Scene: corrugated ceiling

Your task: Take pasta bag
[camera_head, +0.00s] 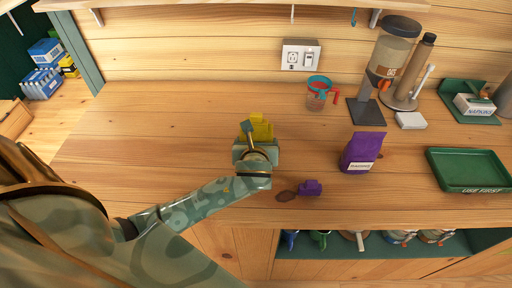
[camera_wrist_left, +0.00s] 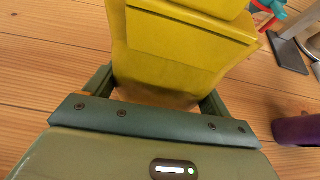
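A yellow bag (camera_head: 261,128), likely the pasta bag though no label is readable, stands over the wooden counter left of centre. My left gripper (camera_head: 256,152) is right at it, on its near side. In the left wrist view the yellow bag (camera_wrist_left: 180,50) fills the space between the two fingers (camera_wrist_left: 158,92). Its edges hide the fingertips, so I cannot tell whether they press on it or whether the bag is off the counter. My right gripper is not in view.
A purple bag (camera_head: 362,152) stands right of the gripper. A small purple object (camera_head: 311,187) lies beside a dark patch. A measuring cup (camera_head: 318,93), a dispenser (camera_head: 388,65) and a green tray (camera_head: 468,168) are farther right. The counter's left side is clear.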

